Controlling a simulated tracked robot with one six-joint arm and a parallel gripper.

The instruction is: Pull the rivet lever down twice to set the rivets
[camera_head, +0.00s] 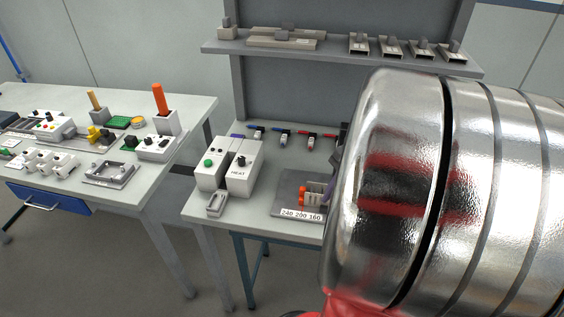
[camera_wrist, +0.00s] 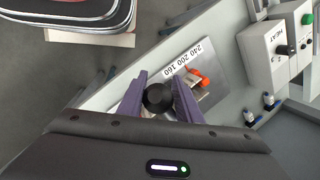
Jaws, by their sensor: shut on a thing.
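In the wrist view the two purple fingers of my gripper (camera_wrist: 158,92) are closed on a round black knob (camera_wrist: 158,98), which I take to be the end of the rivet lever. The lever's shaft is hidden beneath the knob. Beyond the fingers is a plate labelled 240 200 160 (camera_wrist: 188,58), with an orange part (camera_wrist: 203,77) beside the label. In the head view the same plate (camera_head: 286,204) lies on the right bench, with an orange part on it. My own shiny arm covers the right side there and hides the knob and most of my gripper. No rivets can be made out.
A HEAT box (camera_head: 244,168) and a box with a green button (camera_head: 212,164) stand left of the plate. A shelf (camera_head: 340,56) with grey parts is above. The left bench (camera_head: 135,190) is crowded with fixtures.

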